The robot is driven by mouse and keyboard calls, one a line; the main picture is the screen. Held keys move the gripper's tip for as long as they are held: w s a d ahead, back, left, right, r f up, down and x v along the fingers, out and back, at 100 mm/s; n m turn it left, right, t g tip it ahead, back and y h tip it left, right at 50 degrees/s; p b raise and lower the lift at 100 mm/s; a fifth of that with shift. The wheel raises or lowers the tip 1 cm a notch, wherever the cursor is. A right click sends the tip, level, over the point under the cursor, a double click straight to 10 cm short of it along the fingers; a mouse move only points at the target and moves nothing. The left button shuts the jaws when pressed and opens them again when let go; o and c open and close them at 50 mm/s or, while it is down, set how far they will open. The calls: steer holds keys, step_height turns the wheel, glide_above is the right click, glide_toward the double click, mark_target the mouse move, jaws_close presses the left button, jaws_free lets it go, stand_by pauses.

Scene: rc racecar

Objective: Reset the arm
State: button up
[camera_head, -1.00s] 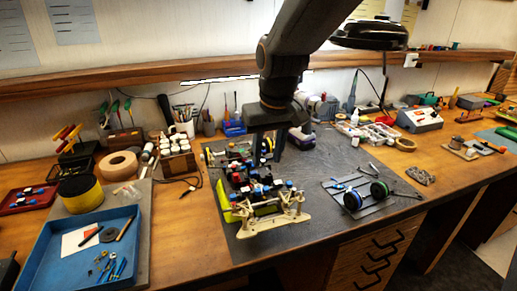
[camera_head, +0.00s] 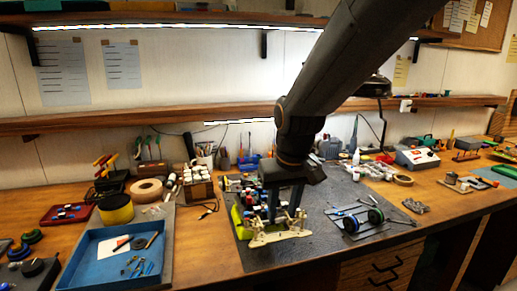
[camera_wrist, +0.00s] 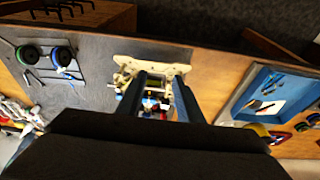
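My gripper (camera_head: 285,203) points down above the RC racecar chassis (camera_head: 280,236), which sits on the dark mat with its cream end toward the bench's front edge. In the wrist view my gripper (camera_wrist: 158,88) shows two fingers spread apart, with parts of the chassis (camera_wrist: 150,68) visible beyond and between them. Nothing is visibly held. In the head view the fingers cover part of the chassis, and I cannot tell the exact height of the tips above it.
A blue tray (camera_head: 88,268) with small tools lies at left. An axle with two wheels (camera_head: 366,218) lies on the mat (camera_head: 320,250) at right. A wooden shelf (camera_head: 130,119) crosses the wall behind. Several jars, rolls and tools line the back of the bench.

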steer(key=s+d+f+m+g+b, duration=0.1)
steer(key=s+d+f+m, duration=0.2)
steer(key=s+d+f, duration=0.8)
steer(key=d, duration=0.2)
steer(key=shift+s+d+f+h+b, duration=0.3)
steer(key=shift+f+h+b, duration=0.1)
